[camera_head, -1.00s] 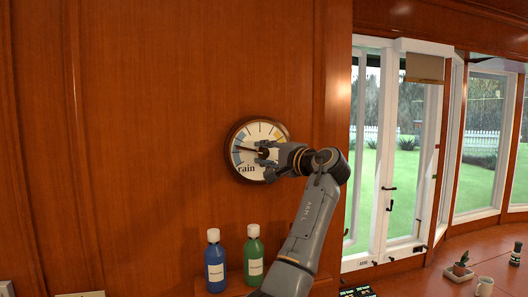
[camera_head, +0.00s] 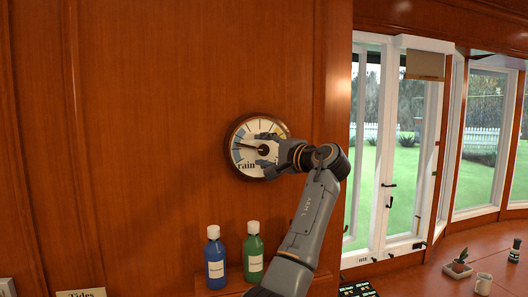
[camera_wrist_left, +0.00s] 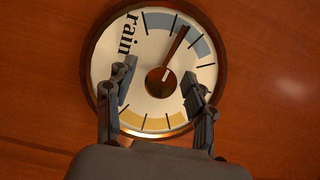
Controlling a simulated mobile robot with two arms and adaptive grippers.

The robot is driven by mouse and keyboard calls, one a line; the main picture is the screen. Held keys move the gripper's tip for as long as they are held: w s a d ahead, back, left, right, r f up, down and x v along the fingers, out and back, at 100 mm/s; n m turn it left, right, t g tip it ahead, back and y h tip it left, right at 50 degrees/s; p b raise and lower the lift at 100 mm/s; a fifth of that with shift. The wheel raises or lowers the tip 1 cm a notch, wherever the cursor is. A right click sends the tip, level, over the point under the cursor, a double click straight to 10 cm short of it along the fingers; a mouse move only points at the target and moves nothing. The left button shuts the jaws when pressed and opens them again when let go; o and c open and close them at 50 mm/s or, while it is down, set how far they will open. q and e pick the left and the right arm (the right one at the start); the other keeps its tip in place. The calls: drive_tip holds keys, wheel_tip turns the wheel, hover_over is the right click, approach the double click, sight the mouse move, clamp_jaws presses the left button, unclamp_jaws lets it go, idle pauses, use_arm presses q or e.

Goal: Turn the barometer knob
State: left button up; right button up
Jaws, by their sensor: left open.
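The round barometer (camera_head: 247,155) hangs on the wood wall, with a brown rim, a white face and the word "rain". Its dark needle points left in the head view. My left gripper (camera_head: 263,150) is in front of the dial's right half and hides part of it. In the left wrist view the barometer (camera_wrist_left: 148,45) shows a small centre knob (camera_wrist_left: 160,82) with a pale pointer. There my left gripper (camera_wrist_left: 160,90) is open, one finger on each side of the knob and clear of it. My right gripper is not in view.
A blue bottle (camera_head: 215,260) and a green bottle (camera_head: 253,255) with white caps stand on a ledge below the barometer. The wall left of the barometer is bare.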

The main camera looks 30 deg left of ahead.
use_arm(q)
drive_tip(key=v, duration=1.2)
